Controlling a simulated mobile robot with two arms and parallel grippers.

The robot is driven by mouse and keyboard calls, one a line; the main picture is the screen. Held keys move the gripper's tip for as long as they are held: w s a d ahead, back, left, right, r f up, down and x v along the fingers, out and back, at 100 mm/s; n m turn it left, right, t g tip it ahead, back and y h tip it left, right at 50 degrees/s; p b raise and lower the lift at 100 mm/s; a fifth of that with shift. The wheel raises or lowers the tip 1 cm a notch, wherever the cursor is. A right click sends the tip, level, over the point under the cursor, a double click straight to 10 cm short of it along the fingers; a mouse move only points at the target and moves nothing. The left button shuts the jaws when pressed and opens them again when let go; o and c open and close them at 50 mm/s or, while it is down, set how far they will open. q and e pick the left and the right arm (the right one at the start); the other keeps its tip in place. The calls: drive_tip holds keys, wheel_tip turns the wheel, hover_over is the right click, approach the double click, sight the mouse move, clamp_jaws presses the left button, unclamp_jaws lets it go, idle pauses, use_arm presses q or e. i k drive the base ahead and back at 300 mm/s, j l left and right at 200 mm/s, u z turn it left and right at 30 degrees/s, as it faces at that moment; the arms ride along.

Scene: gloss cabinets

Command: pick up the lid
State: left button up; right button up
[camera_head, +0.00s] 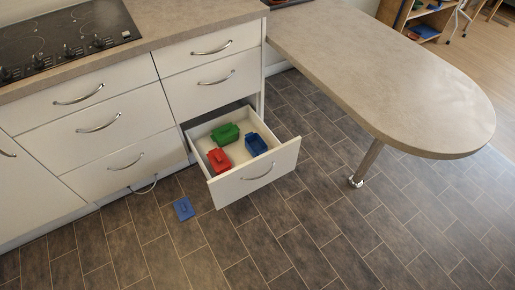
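A small flat blue piece (184,209) with a raised part in its middle, which looks like the lid, lies on the dark tiled floor just left of the open drawer. The open bottom drawer (243,185) holds a green box (226,134), a red box (219,161) and a blue box (256,144). The blue box looks open at the top; the green and red ones look covered. Neither of my grippers shows in the head view.
White drawer cabinets (98,122) and a counter with a black cooktop (62,38) stand at the left and back. A rounded countertop (385,75) on a metal leg (366,163) juts out at right. The floor in front is clear.

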sight(185, 209)
drive_tip(key=i+j+u, duration=0.1)
drive_tip(key=u, duration=0.9)
drive_tip(key=i+j+z, duration=0.1)
drive_tip(key=j, duration=0.25)
drive_tip(key=i+j+z, duration=0.15)
drive_tip(key=j, duration=0.15)
